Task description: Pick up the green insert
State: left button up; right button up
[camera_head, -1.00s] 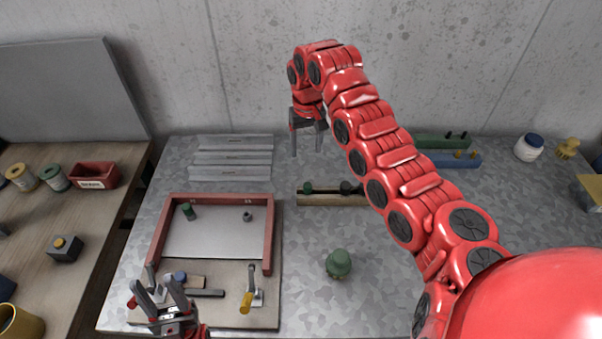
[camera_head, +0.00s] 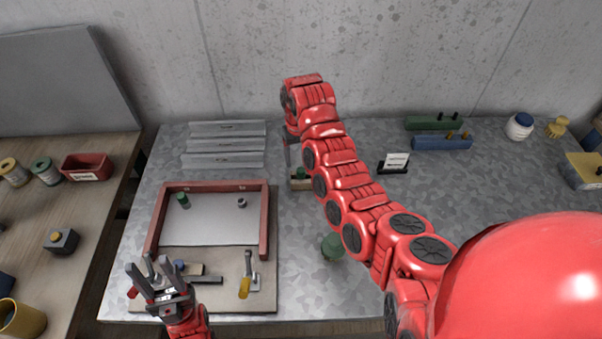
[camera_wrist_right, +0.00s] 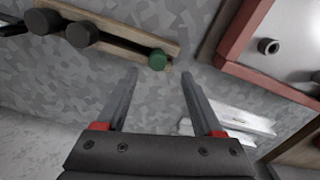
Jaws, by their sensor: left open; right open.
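A green insert (camera_wrist_right: 157,58) stands at one end of a wooden block (camera_wrist_right: 122,42) in the right wrist view, beside two dark round pieces (camera_wrist_right: 66,30). In the head view the green insert (camera_head: 301,172) and the block's end (camera_head: 300,185) show just left of my right arm, which hides the rest. My right gripper (camera_wrist_right: 158,76) is open and empty, its fingertips on either side of the line to the insert and short of it. My left gripper (camera_head: 153,272) is open and empty at the front left, over the fixture board.
A green domed object (camera_head: 333,246) stands on the table below my right arm. Grey rails (camera_head: 226,145) lie at the back. A card stand (camera_head: 394,164) is to the right.

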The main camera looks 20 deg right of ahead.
aim_at(301, 169)
jog(key=shift+f, duration=0.25)
jog(key=shift+f+p, duration=0.15)
jog(key=shift+p, duration=0.35)
jog(key=f+p, duration=0.2)
jog(key=f, duration=0.1)
jog(key=shift+s+d+f, duration=0.1)
jog(key=shift+s+d, duration=0.05)
jog(key=shift+d, duration=0.05)
jog(key=shift+f+p, duration=0.45)
jog(key=shift+f, duration=0.45)
grip_shut()
